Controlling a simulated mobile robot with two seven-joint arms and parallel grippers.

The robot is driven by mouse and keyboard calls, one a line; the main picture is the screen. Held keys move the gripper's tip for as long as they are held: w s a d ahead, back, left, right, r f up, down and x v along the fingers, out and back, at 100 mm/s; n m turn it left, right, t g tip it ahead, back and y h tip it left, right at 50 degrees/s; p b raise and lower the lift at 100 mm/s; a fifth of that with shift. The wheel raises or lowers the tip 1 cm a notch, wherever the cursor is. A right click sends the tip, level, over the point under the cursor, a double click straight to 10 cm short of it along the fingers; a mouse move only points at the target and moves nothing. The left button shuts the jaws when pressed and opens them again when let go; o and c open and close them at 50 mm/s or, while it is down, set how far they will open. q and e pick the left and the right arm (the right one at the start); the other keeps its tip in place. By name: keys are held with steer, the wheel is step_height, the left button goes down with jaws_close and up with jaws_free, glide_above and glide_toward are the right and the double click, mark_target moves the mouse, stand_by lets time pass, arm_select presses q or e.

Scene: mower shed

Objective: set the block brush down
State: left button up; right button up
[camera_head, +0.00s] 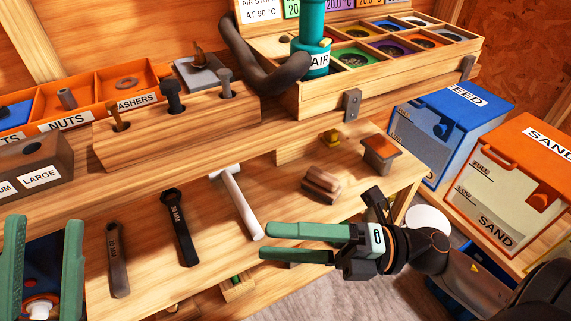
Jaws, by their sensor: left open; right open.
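A small brown wooden block with a darker band, which looks like the block brush (322,185), lies on the wooden bench (285,205) right of the white-handled hammer (240,203). My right gripper (264,242) is open and empty. Its two green fingers point left, below the brush in the picture and apart from it, with the tips close to the end of the hammer's handle. My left gripper (43,248) is open at the lower left edge, its fingers upright in the picture with nothing between them. The underside of the brush is hidden.
Two dark wrenches (181,228) (118,260) lie left of the hammer. A bolt rack (175,125) stands behind. Blue (450,120) and orange (520,180) bins stand right.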

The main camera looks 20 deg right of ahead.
step_height(320, 180, up, 10)
steer(key=w+d+m+t+h, duration=0.1)
steer(key=w+m+t+h, duration=0.1)
steer(key=m+t, duration=1.2)
steer(key=m+h, duration=0.1)
steer(key=m, duration=0.6)
steer(key=shift+w+r+m, duration=0.25)
steer(key=shift+w+m, duration=0.05)
steer(key=shift+w, duration=0.05)
